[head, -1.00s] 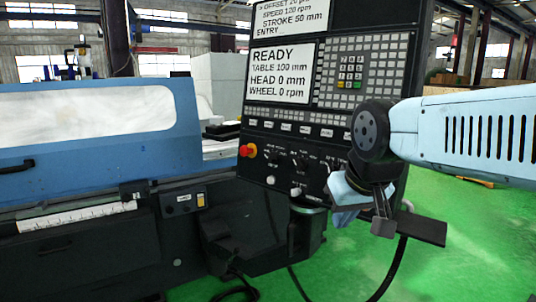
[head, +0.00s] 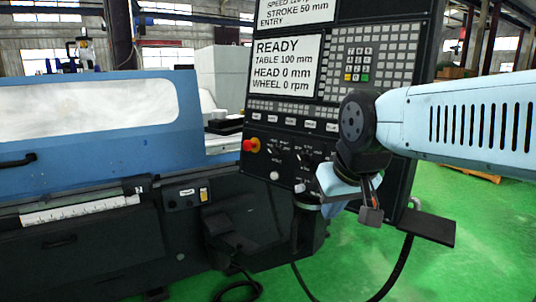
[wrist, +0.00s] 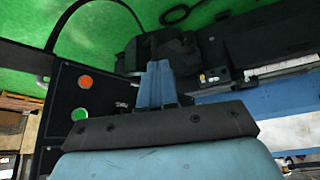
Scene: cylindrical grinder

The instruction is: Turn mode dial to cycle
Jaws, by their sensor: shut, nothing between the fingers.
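The black control panel (head: 285,210) carries a row of small dark dials below its screen, including a left dial (head: 273,149) and a middle dial (head: 297,157). Their labels are too small to read, so I cannot tell which is the mode dial or where it points. My gripper (head: 322,179) is at the lower right of this row, its light blue fingers in front of the panel. Whether they touch it is unclear, and the gripper and wrist hide the right end of the row. In the wrist view the blue fingers (wrist: 157,68) are together and empty.
A red emergency stop (head: 251,145) sits at the panel's left edge, with white knobs (head: 299,188) below the dials. A dark shelf (head: 427,227) juts out at lower right. The wrist view shows red (wrist: 84,81) and green (wrist: 79,114) buttons. Green floor (head: 480,215) is open at right.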

